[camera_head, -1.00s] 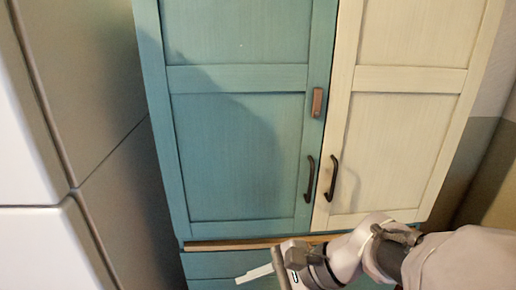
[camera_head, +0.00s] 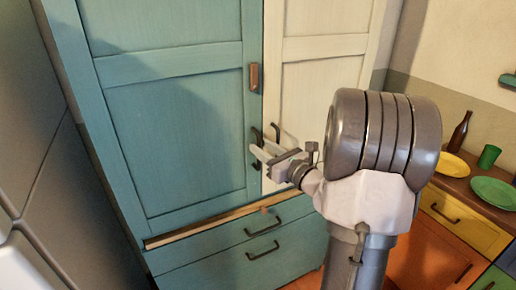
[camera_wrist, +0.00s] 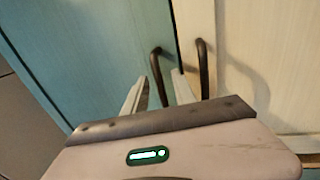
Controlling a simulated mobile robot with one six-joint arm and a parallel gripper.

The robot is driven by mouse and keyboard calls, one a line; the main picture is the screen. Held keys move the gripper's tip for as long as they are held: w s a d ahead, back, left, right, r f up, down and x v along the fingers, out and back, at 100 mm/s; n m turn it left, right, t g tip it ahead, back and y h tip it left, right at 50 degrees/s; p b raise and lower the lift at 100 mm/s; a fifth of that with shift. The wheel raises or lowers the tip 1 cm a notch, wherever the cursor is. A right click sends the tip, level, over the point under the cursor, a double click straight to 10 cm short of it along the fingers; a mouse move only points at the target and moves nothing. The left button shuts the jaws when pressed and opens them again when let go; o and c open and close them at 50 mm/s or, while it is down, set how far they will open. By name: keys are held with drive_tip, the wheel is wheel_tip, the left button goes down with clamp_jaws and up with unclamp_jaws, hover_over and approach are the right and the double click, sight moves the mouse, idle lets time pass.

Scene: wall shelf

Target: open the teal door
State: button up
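The teal door (camera_head: 180,110) is closed, at the left of the cabinet, flush beside the cream door (camera_head: 312,80). Its dark vertical bar handle (camera_wrist: 157,75) sits near its right edge, and is partly covered by my fingers in the head view (camera_head: 255,136). My gripper (camera_head: 257,147) reaches to this handle from the front right. In the wrist view my gripper (camera_wrist: 158,76) is open, with one light finger on each side of the teal door's handle. The fingers look apart from the bar; their exact depth around it is hard to tell.
The cream door's dark handle (camera_wrist: 203,68) stands close to my right finger. A small brown block (camera_head: 253,77) is on the teal door above the handle. A wooden ledge (camera_head: 215,217) and teal drawers (camera_head: 262,245) lie below. A counter with plates (camera_head: 493,192) is at right.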

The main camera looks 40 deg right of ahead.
drive_tip(key=shift+w, duration=1.1)
clamp_jaws()
idle(0.6)
